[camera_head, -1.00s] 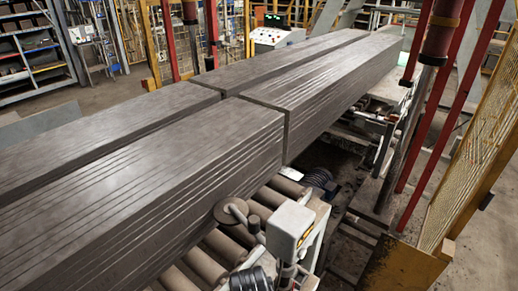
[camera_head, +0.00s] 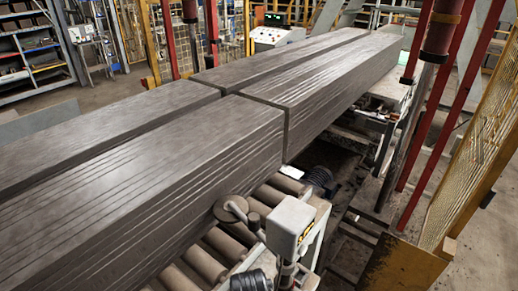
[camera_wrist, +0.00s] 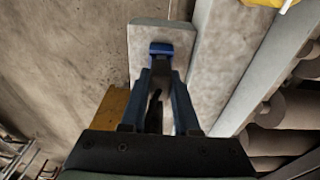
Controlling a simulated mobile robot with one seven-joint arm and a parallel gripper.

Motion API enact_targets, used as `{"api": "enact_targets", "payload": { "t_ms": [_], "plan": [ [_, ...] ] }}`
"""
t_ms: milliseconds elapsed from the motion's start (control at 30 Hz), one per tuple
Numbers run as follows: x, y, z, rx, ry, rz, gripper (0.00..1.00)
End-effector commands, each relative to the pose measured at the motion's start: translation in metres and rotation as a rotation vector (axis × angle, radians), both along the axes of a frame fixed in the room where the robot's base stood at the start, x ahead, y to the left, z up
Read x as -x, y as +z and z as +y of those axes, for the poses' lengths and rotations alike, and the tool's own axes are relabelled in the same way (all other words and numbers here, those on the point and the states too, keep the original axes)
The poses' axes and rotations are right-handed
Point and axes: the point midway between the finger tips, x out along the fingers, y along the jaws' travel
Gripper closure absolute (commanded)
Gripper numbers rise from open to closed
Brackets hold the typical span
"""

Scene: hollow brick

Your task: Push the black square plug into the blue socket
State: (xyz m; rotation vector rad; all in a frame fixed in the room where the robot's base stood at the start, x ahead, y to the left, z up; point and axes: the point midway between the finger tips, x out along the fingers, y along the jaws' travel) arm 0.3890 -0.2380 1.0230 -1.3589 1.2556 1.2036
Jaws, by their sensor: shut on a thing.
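The blue socket (camera_wrist: 160,48) shows in the wrist view as a small blue block on a pale grey plate (camera_wrist: 147,33). My gripper (camera_wrist: 160,72) reaches toward it from below, its fingertips very near the socket's lower edge. A dark, narrow shape between the fingers appears to be the black square plug (camera_wrist: 154,104), and the jaws are shut on it. The plug's front end is hidden, so I cannot tell whether it touches or enters the socket. I cannot make out the gripper, plug or socket in the head view.
In the head view, long stacks of grey slabs (camera_head: 130,150) lie over a roller conveyor (camera_head: 205,262). A white device (camera_head: 290,225) stands beside it. Red posts (camera_head: 440,110) and a yellow mesh guard (camera_head: 478,140) are at the right. In the wrist view, rollers (camera_wrist: 285,105) lie at the right.

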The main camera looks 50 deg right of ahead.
Motion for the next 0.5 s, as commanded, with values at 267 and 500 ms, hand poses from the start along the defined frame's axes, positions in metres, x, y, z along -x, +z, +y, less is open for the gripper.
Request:
{"api": "enact_targets", "payload": {
  "t_ms": [267, 500],
  "plan": [
    [0.0000, -0.0025, 0.0000, 0.000, 0.000, 0.000, 0.49],
    [-0.0001, -0.0025, 0.0000, 0.000, 0.000, 0.000, 0.36]
  ]
}}
